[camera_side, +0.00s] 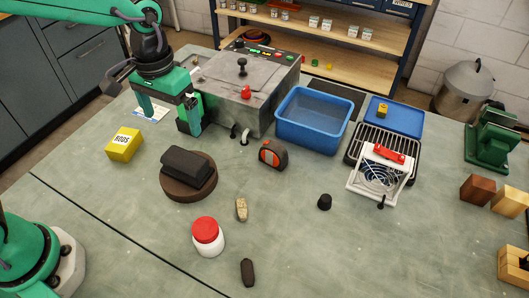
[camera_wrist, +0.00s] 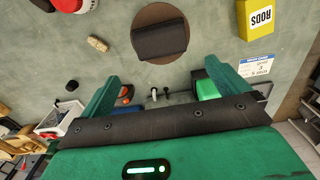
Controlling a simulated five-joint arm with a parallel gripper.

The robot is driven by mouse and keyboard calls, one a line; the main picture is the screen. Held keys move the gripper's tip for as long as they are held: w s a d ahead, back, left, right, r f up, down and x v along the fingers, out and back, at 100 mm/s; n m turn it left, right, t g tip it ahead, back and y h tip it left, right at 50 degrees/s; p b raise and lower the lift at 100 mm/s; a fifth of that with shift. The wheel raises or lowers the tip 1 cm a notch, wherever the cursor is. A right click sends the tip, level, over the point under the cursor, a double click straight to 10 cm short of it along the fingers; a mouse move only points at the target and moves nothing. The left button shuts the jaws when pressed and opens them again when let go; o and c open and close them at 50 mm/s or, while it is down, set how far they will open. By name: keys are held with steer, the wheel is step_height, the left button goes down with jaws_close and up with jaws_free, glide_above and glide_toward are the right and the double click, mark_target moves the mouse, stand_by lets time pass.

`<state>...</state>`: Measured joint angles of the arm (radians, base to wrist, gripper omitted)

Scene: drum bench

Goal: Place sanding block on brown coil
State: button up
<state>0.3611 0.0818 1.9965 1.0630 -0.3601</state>
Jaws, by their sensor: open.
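The sanding block (camera_side: 187,162) is a dark, oblong block. It lies flat on top of the brown coil (camera_side: 190,192), a low round brown disc on the bench. In the wrist view the block (camera_wrist: 158,41) covers much of the coil's (camera_wrist: 150,14) top, beyond my fingertips. My gripper (camera_side: 189,127) is behind the coil in the side view, raised and apart from the block. In the wrist view my gripper (camera_wrist: 162,75) has its two green fingers spread wide with nothing between them.
A yellow box (camera_side: 125,144) stands left of the coil. A red-lidded jar (camera_side: 208,236), a cork-like piece (camera_side: 241,209) and an orange-black tape measure (camera_side: 272,154) lie nearby. A grey machine (camera_side: 235,95) and a blue bin (camera_side: 312,120) stand behind. The front right bench is mostly clear.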

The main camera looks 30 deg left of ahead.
steer(key=s+a+r+t, duration=0.5)
steer(key=s+a+r, duration=0.1)
steer(key=s+a, duration=0.6)
steer(key=shift+a+r+t, duration=0.15)
steer(key=shift+a+t, duration=0.15)
steer(key=shift+a, duration=0.2)
